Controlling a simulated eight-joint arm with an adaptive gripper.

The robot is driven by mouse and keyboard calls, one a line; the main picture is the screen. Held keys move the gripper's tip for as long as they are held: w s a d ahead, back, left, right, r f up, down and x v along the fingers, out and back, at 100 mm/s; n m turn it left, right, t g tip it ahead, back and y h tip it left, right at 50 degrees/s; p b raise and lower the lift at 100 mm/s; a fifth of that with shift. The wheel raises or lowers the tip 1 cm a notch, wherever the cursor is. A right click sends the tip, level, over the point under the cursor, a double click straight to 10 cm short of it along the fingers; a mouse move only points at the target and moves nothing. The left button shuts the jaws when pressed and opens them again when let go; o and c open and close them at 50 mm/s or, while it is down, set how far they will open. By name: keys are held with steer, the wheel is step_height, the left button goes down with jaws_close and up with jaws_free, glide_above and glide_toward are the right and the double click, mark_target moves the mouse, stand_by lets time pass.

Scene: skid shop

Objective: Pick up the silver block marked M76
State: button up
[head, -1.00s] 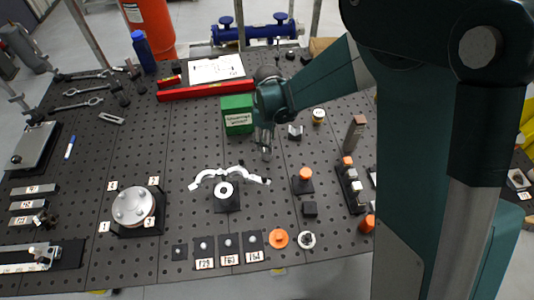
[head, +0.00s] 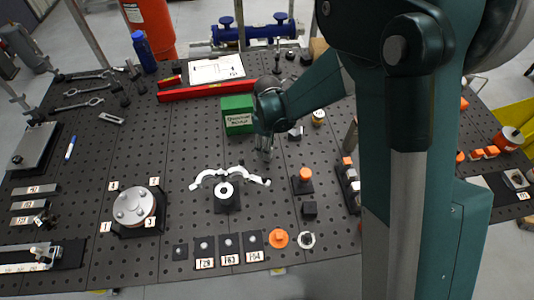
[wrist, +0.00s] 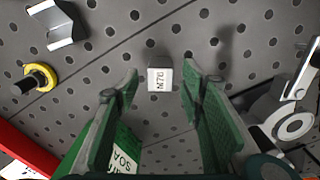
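The silver block marked M76 (wrist: 160,77) sits on the dark perforated table in the wrist view, with its white label facing the camera. My gripper (wrist: 160,92) is open, with one green finger on each side of the block in the picture. A gap shows between the block and both fingers, and nothing is held. In the head view my gripper (head: 265,152) points down over the table, right of the white curved bracket (head: 228,177). I cannot make out the block for sure in the head view.
A green box (head: 238,115) and a red level (head: 206,90) lie behind my gripper. A grey angled bracket (wrist: 57,24) and a yellow-ringed black knob (wrist: 38,78) lie to the left in the wrist view. A white ring part (wrist: 294,122) is close at right.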

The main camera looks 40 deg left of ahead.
steer(key=shift+f+p, duration=0.3)
steer(key=shift+f, duration=1.55)
steer(key=shift+c, duration=0.2)
steer(key=c, duration=1)
